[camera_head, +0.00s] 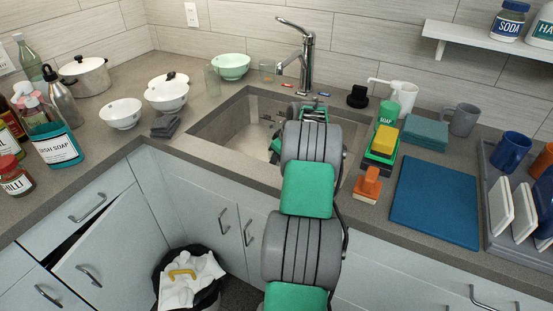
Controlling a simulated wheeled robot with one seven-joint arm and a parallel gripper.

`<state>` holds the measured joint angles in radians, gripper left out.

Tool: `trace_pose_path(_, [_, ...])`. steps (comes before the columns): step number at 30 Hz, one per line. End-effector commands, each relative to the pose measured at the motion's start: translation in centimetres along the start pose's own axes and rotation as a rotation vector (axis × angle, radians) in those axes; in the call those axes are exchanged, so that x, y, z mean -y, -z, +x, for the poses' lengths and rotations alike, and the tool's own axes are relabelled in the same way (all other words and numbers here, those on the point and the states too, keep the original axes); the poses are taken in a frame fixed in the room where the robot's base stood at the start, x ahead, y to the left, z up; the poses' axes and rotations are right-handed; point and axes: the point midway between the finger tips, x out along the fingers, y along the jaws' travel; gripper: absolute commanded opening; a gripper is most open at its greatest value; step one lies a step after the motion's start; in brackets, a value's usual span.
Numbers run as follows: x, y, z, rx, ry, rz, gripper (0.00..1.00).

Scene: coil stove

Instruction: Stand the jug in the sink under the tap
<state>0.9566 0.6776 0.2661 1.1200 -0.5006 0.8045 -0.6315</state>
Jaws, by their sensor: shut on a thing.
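The sink (215,128) is set into the grey counter, with the chrome tap (308,55) standing behind it and its spout pointing left and down. My arm reaches over the front of the sink and covers its middle and right. Only small parts of my gripper (276,147) show at the left edge of the arm, over the basin. I cannot tell whether that thing is upright or touches the sink floor.
Left of the sink are white bowls (121,114), dark folded cloths (165,127) and a green bowl (231,66). Right of it are a soap bottle (387,114), sponges (385,140), a brush (368,185) and a blue board (435,190). A glass (267,72) stands behind the sink.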

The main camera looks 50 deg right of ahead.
Motion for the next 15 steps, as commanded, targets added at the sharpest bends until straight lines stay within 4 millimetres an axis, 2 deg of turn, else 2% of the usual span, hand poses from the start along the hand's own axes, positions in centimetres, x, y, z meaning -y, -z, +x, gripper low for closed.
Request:
trace_pose_path(4, [0.00, -0.18, 0.41, 0.000, 0.000, 0.000, 0.00])
trace_pose_path(5, [0.02, -0.15, 0.30, 0.001, 0.001, 0.000, 0.18])
trace_pose_path(12, [0.03, -0.15, 0.26, 0.001, 0.001, 0.001, 0.38])
trace_pose_path(15, [0.03, -0.14, 0.26, 0.001, 0.001, 0.001, 0.38])
